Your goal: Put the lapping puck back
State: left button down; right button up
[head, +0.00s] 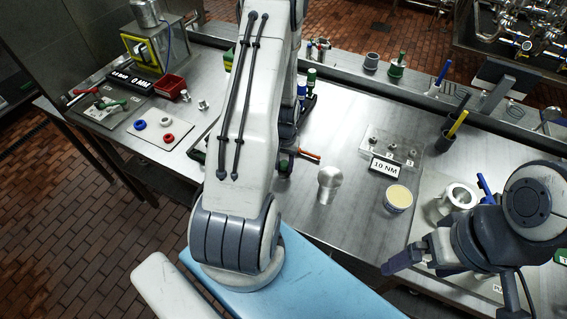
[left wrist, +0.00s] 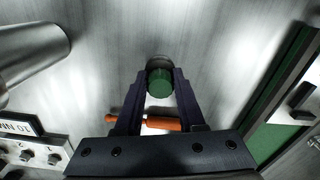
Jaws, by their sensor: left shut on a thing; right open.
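A small green-ended grey cylinder (left wrist: 159,83), which I take to be the lapping puck, sits between the fingertips of my left gripper (left wrist: 158,92) in the left wrist view. The gripper is shut on it, close over the steel bench. Whether it touches the bench I cannot tell. In the head view my left gripper (head: 285,158) is partly hidden by my own arm, and a little green (head: 284,166) shows there. My right gripper (head: 428,264) is open and empty at the front right, over the bench's near side.
An orange-handled tool (head: 307,155) lies beside my left gripper. A green-lined tray (left wrist: 283,112) lies close by. Bare steel bench (head: 345,115) lies between.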

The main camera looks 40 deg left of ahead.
pick_arm(q)
jog(key=shift+f, duration=0.15)
jog(key=c, duration=0.5)
grip_release()
